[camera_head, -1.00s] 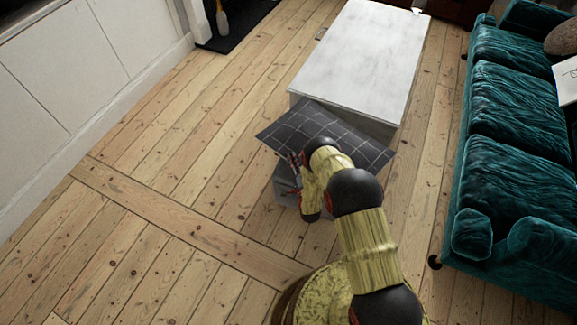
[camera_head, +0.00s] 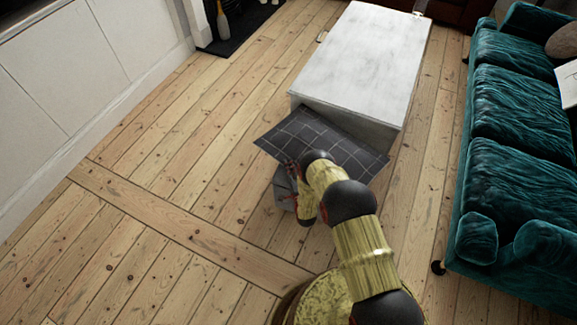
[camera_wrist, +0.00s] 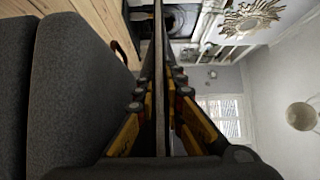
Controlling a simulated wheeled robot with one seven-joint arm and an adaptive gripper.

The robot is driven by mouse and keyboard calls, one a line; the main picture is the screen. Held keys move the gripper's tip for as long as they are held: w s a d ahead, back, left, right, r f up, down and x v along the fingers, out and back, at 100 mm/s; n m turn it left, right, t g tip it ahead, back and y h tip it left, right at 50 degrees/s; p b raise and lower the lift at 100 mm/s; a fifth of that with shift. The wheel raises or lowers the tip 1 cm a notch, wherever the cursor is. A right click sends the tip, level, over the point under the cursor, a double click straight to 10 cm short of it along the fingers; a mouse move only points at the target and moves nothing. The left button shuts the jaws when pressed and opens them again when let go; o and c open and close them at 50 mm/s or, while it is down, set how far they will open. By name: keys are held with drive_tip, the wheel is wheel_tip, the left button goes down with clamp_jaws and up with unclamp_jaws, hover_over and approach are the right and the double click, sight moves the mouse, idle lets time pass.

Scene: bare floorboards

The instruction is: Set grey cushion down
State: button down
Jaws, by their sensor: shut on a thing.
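The grey cushion (camera_head: 301,135) is a flat dark grey sheet-like shape with pale grid lines. In the head view it is tilted in front of the near end of a white table and overlaps it in the picture. My gripper (camera_head: 289,168) is at the cushion's near edge, partly hidden by my arm. In the wrist view my gripper (camera_wrist: 160,95) is closed on a thin edge-on strip, which looks like the cushion (camera_wrist: 159,50). I cannot tell whether the cushion touches the table or the floor.
The white table (camera_head: 365,55) stands at the top centre. A teal sofa (camera_head: 515,140) runs along the right side. A white cabinet (camera_head: 80,85) lines the left wall. Bare floorboards (camera_head: 140,220) lie open at left and in front.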

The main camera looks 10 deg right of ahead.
drive_tip(key=c, duration=1.9)
unclamp_jaws()
drive_tip(key=shift+s, duration=0.25)
drive_tip(key=s+d+p, duration=0.1)
drive_tip(key=s+p, duration=0.2)
drive_tip(key=s, duration=0.8)
drive_tip(key=shift+s+p, duration=0.25)
drive_tip(key=shift+p, duration=0.15)
drive_tip(key=shift+d, duration=0.1)
